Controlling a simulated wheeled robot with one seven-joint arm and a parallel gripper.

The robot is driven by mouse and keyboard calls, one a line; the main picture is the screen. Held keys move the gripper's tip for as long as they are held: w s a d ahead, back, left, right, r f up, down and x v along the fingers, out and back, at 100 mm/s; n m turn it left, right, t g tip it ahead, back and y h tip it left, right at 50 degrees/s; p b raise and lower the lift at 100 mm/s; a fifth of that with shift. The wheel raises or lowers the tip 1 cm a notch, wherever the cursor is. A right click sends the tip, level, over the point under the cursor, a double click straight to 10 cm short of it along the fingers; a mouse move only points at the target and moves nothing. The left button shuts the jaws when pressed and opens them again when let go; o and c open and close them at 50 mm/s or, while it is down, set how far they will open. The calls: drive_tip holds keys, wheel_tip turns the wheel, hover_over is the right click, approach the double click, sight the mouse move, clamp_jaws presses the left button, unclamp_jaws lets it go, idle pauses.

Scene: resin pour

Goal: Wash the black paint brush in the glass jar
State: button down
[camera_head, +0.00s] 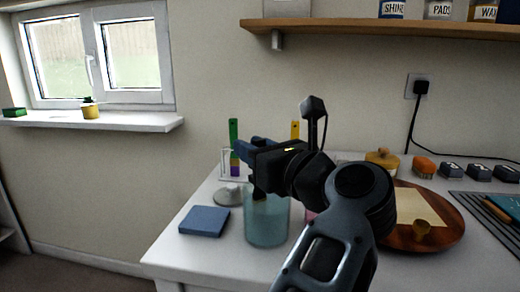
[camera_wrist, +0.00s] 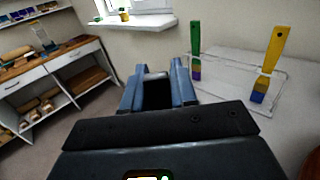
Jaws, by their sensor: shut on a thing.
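The glass jar (camera_head: 267,222), holding murky teal liquid, stands near the table's front left edge. My gripper (camera_head: 258,146) is above the jar, its blue fingers pointing toward the wall. In the wrist view the fingers (camera_wrist: 158,80) are shut on the black paint brush (camera_wrist: 157,93), seen end-on between them. In the head view a dark lower part of the brush (camera_head: 257,192) hangs down at the jar's mouth. Its tip seems to be inside the rim, but how deep it goes I cannot tell. My arm hides the area right of the jar.
A clear rack holds a green brush (camera_head: 233,145) and a yellow brush (camera_head: 295,130) behind my gripper. A blue cloth or sponge (camera_head: 204,221) lies left of the jar. A wooden round tray (camera_head: 448,236) is at right. A shelf (camera_head: 380,29) overhangs the back wall.

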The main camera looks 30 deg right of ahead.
drive_tip(key=shift+s+d+r+p, duration=0.15)
drive_tip(key=shift+r+p, duration=1)
drive_tip(key=shift+r, duration=0.3)
drive_tip(key=shift+s+d+r+p, duration=0.15)
drive_tip(key=shift+s+r+p, duration=0.05)
drive_tip(key=shift+r+p, duration=1.05)
drive_tip(key=shift+s+d+r+p, duration=0.15)
drive_tip(key=shift+r+p, duration=0.85)
drive_tip(key=shift+r, duration=0.6)
wheel_tip(320, 180, up, 6)
drive_tip(key=p, duration=0.4)
